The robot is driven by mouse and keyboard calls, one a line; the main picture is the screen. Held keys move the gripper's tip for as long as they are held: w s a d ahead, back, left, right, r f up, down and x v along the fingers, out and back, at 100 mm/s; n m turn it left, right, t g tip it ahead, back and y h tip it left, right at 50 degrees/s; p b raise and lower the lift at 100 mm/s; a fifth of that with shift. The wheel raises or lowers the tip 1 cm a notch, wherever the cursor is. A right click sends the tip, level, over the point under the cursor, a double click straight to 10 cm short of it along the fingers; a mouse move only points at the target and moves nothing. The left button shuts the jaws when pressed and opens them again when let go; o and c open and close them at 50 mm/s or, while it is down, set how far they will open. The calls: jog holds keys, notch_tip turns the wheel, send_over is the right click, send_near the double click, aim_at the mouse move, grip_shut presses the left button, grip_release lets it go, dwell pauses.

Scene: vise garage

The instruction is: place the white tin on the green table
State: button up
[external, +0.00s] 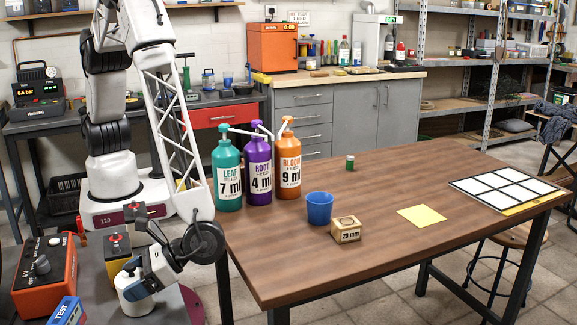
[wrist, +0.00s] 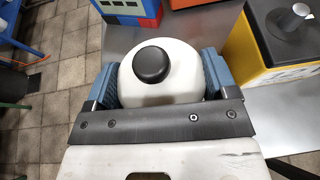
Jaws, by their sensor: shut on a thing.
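The white tin (external: 138,306) is at the lower left in the external view, over the grey surface beside my base. In the wrist view the tin (wrist: 136,84) has a rounded white top with a black knob. My gripper (external: 134,281) is shut on it, with a blue finger on each side; the fingers also show in the wrist view (wrist: 160,82). I cannot tell whether the tin's bottom touches the grey surface. No plainly green tabletop shows; the large table (external: 390,225) has a brown wooden top.
An orange device (external: 45,275), a blue box (external: 66,311) and a yellow-black box (external: 116,255) stand close to the tin. On the wooden table are several pump bottles (external: 258,165), a blue cup (external: 319,208), a small wooden block (external: 346,230) and a yellow sheet (external: 421,216).

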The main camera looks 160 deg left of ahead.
jog(key=shift+f, duration=0.1)
jog(key=o, duration=1.2)
jog(key=shift+o, duration=0.2)
jog(key=shift+a, duration=0.15)
jog(key=v, duration=1.1)
jog(key=shift+a+r, duration=0.25)
jog(key=shift+a, duration=0.1)
